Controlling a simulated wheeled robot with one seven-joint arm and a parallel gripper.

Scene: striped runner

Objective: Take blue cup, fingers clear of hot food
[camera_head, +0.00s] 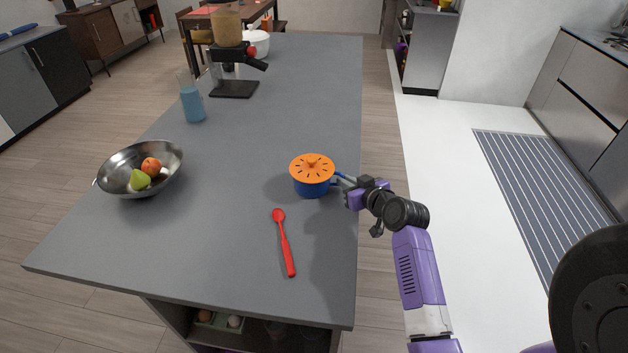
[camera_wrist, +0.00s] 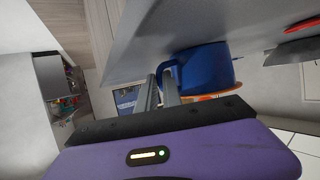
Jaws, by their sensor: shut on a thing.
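The blue cup (camera_head: 313,188) is on the grey counter near its right edge, with an orange slotted lid (camera_head: 312,165) over its top. In the wrist view the blue cup (camera_wrist: 207,68) is just beyond the fingertips, and the lid's orange rim (camera_wrist: 212,96) shows beside it. My gripper (camera_head: 341,181) reaches in from the right. In the wrist view my gripper (camera_wrist: 163,78) has its two grey fingers shut on the cup's handle (camera_wrist: 167,70). The fingers are at the cup's side, apart from the orange lid. The cup's contents are hidden under the lid.
A red spoon (camera_head: 285,243) lies in front of the cup. A metal bowl with fruit (camera_head: 122,172) is at the left. A glass of blue liquid (camera_head: 191,104) and a coffee machine (camera_head: 235,80) stand farther back. The counter (camera_head: 240,150) is clear between them.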

